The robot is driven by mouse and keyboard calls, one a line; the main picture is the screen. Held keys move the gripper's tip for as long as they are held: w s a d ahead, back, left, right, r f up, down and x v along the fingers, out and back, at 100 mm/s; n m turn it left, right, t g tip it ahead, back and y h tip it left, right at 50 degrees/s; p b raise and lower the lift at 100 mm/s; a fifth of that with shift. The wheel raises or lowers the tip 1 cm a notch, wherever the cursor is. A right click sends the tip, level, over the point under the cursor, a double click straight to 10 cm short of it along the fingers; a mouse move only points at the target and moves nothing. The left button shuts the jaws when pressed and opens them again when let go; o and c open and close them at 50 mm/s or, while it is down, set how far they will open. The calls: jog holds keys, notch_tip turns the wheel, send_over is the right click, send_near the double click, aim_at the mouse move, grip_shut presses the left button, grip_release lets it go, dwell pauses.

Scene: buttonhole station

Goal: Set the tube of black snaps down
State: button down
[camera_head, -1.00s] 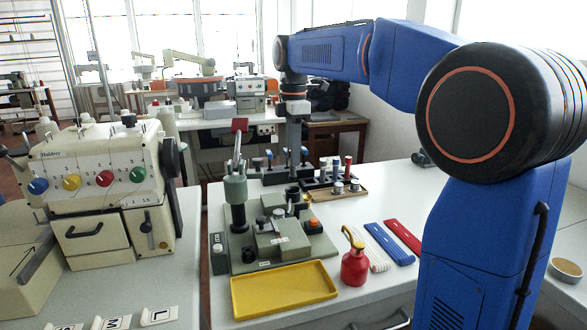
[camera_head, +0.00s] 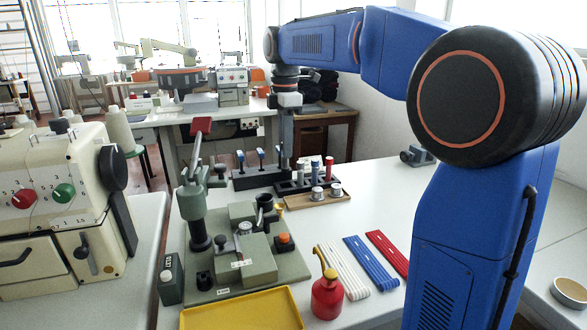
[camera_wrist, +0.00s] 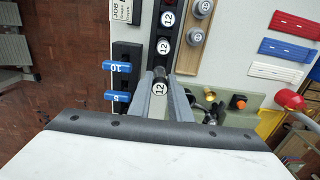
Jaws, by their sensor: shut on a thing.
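My gripper (camera_wrist: 166,100) is shut on a dark tube with a white cap marked 12 (camera_wrist: 160,88), which is the tube of black snaps as far as I can tell. In the wrist view the tube sits between the two grey fingers, at the near end of the black tube rack (camera_wrist: 151,114). Whether its base touches the rack is hidden. In the head view my gripper (camera_head: 286,160) points down at the left end of the rack (camera_head: 308,187); the tube cannot be made out there.
More tubes (camera_wrist: 163,46) stand in the rack. A rack with blue-handled tools (camera_wrist: 118,68) is close on one side, a wooden tray with silver tins (camera_head: 322,200) on the other. The snap press (camera_head: 192,200) and red oil can (camera_head: 327,298) stand nearer. Bare tabletop lies right (camera_head: 375,190).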

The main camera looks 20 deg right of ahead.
aim_at(286, 165)
jog(key=shift+f, duration=3.1)
jog(key=c, duration=1.6)
grip_release()
jog(key=shift+f, duration=0.1)
jog(key=shift+c, duration=0.2)
notch_tip(286, 165, up, 12)
jog(key=shift+r, duration=0.15)
